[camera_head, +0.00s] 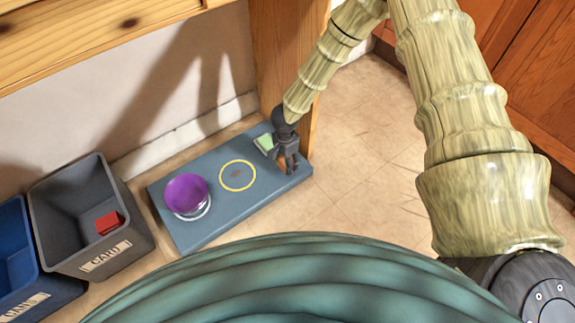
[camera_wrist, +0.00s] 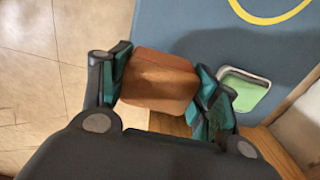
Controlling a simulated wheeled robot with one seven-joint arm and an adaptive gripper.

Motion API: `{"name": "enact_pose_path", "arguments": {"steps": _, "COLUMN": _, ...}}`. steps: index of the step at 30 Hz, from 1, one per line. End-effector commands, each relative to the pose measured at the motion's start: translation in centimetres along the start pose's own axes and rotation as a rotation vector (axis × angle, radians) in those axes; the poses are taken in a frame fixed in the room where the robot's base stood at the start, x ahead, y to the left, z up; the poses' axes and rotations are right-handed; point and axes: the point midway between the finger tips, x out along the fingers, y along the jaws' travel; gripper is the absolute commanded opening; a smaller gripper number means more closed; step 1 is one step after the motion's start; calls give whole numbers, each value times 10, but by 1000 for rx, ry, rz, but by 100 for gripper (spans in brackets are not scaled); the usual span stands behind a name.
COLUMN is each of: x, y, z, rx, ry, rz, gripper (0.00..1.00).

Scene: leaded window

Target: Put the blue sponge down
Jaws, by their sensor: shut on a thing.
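My gripper (camera_head: 289,162) is at the right end of a blue-grey board (camera_head: 218,215) that lies on the floor. In the wrist view my gripper (camera_wrist: 161,76) is shut on an orange-brown block (camera_wrist: 160,82), with one finger on each side of it. The block looks orange-brown, not blue, and I see no blue sponge in either view. In the head view most of the block is hidden behind the fingers. I cannot tell whether it touches the board.
A purple bowl (camera_head: 186,193) stands on the board's left part, by a yellow ring (camera_head: 238,176). A green pad (camera_wrist: 243,92) lies beside my gripper. A grey bin (camera_head: 132,213) holding a red block (camera_head: 109,223) and a blue bin (camera_head: 25,263) stand left. Wooden post (camera_head: 280,60) rises behind.

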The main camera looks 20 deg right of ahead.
Motion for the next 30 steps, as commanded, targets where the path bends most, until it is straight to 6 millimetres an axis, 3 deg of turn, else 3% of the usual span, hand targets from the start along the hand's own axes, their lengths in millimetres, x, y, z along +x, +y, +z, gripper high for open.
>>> {"name": "enact_pose_path", "arguments": {"steps": 5, "x": 3, "y": -4, "z": -12, "rx": 4, "ry": 0, "rz": -1, "gripper": 39}}
{"name": "enact_pose_path", "arguments": {"steps": 14, "x": 35, "y": -4, "z": -12, "rx": -1, "ry": 1, "rz": 0, "gripper": 39}}
{"name": "enact_pose_path", "arguments": {"steps": 28, "x": 38, "y": -4, "z": -12, "rx": 0, "ry": -1, "rz": 1, "gripper": 39}}
{"name": "enact_pose_path", "arguments": {"steps": 29, "x": 38, "y": -4, "z": -12, "rx": 0, "ry": 0, "rz": 0, "gripper": 65}}
{"name": "enact_pose_path", "arguments": {"steps": 30, "x": 38, "y": -4, "z": -12, "rx": 0, "ry": 0, "rz": 0, "gripper": 72}}
